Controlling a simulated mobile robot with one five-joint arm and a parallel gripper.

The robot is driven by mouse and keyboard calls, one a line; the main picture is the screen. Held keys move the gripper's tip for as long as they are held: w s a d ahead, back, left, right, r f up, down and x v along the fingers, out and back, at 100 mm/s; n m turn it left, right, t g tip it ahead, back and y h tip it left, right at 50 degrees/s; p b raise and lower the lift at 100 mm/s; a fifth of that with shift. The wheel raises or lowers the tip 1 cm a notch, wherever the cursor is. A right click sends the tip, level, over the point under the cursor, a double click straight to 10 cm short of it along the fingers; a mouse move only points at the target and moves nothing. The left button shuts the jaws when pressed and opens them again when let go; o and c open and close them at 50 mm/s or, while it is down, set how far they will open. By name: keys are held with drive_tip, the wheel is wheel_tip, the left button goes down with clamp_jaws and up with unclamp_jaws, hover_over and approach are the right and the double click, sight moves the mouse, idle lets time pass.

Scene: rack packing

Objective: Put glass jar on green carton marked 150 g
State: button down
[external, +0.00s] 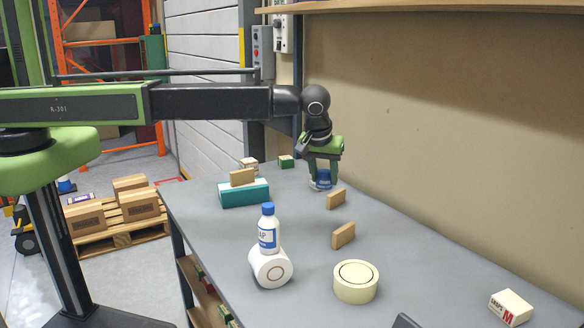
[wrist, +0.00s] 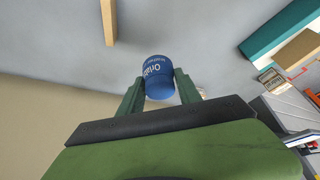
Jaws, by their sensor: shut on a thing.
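My gripper (external: 322,179) is shut on a small jar (external: 323,180) with blue on it, low over the far part of the table. In the wrist view the jar (wrist: 158,80) shows a blue end with white lettering, between my two green fingers (wrist: 159,86). I cannot tell whether it touches the table. A small green carton (external: 286,161) stands at the table's far edge, left of and behind my gripper. Its marking is too small to read.
A teal box (external: 244,194) bears a tan block (external: 242,177); a small white-and-tan box (external: 249,164) stands behind. Tan blocks (external: 337,199) (external: 343,235) stand nearby. A tape roll (external: 356,281) and a white box (external: 510,307) are nearer.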

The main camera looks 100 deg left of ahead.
drive_tip(key=s+a+n, duration=0.1)
drive_tip(key=s+a, duration=0.2)
drive_tip(key=a, duration=0.4)
drive_tip(key=s+a+r+n+g+p, duration=0.1)
drive_tip(key=s+a, duration=0.1)
drive_tip(key=a, duration=0.5)
drive_tip(key=s+a+n, duration=0.1)
drive_tip(key=s+a, duration=0.2)
drive_tip(key=a, duration=0.4)
drive_tip(key=n+g+b, duration=0.1)
drive_tip(key=n+b, duration=0.1)
drive_tip(key=b, duration=0.4)
hover_over(286, 158)
drive_tip(key=f, duration=0.6)
drive_tip(key=shift+s+a, duration=0.1)
drive_tip(key=shift+a, duration=0.1)
wheel_tip(286, 158, down, 4)
drive_tip(key=b, duration=0.4)
drive_tip(key=shift+d+f+b, duration=0.1)
drive_tip(key=shift+f+b, duration=0.1)
drive_tip(key=shift+b, duration=0.15)
drive_tip(key=c, duration=0.8)
unclamp_jaws()
drive_tip(key=shift+r, duration=0.1)
drive_tip(key=shift+c, duration=0.2)
drive_tip(key=shift+r, duration=0.1)
